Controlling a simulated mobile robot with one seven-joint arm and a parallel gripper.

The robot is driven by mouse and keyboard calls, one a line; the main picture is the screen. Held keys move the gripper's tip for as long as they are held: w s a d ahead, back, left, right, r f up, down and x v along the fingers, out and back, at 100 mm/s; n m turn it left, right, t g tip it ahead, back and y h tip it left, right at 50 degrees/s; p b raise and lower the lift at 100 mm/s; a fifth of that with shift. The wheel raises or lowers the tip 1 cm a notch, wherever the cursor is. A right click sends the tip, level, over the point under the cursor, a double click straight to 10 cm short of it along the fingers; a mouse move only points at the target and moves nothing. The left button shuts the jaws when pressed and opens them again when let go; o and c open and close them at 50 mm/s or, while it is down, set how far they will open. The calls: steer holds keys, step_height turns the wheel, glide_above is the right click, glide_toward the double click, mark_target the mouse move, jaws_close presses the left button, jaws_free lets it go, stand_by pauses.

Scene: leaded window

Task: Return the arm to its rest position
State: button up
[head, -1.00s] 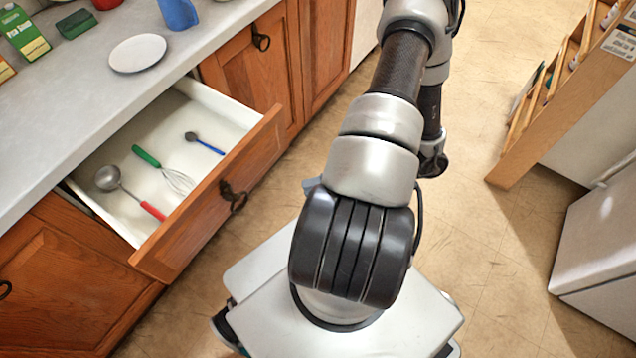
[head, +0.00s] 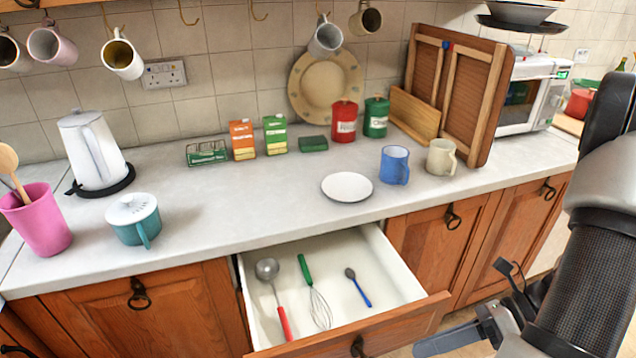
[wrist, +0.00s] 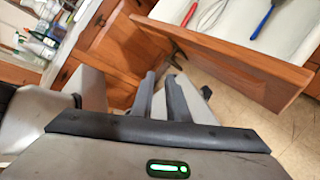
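My arm fills the right side of the head view. My gripper (head: 458,337) shows there low in the picture, in front of the counter and right of the open drawer (head: 432,305). In the wrist view my gripper (wrist: 164,85) points toward the cabinet fronts and floor. Its two fingers stand a little apart with a narrow gap between them. Nothing shows in its grip. The drawer holds a ladle (head: 274,290), a green-handled whisk (head: 312,285) and a blue-handled spoon (head: 358,287).
The drawer front (wrist: 225,60) juts out close to my gripper in the wrist view. On the counter stand a white plate (head: 347,187), a blue mug (head: 395,165), a cream mug (head: 441,157) and a teal pot (head: 134,218). Bare floor (wrist: 250,112) lies below the drawer.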

steer(key=w+a+r+n+t+h, duration=0.25)
steer(key=a+r+n+h, duration=0.3)
steer(key=r+n, duration=0.55)
steer(key=w+a+r+n+t+h, duration=0.1)
steer(key=w+a+r+n+h, duration=0.35)
steer(key=r+n, duration=0.6)
steer(key=s+d+r+n+t+h, duration=0.2)
steer(key=s+d+n, duration=0.1)
steer(key=s+n, duration=0.45)
step_height(320, 180, up, 13)
steer(key=p, duration=1.4)
steer(key=shift+a+m, duration=0.35)
steer(key=shift+m, duration=0.05)
steer(key=shift+r, duration=0.1)
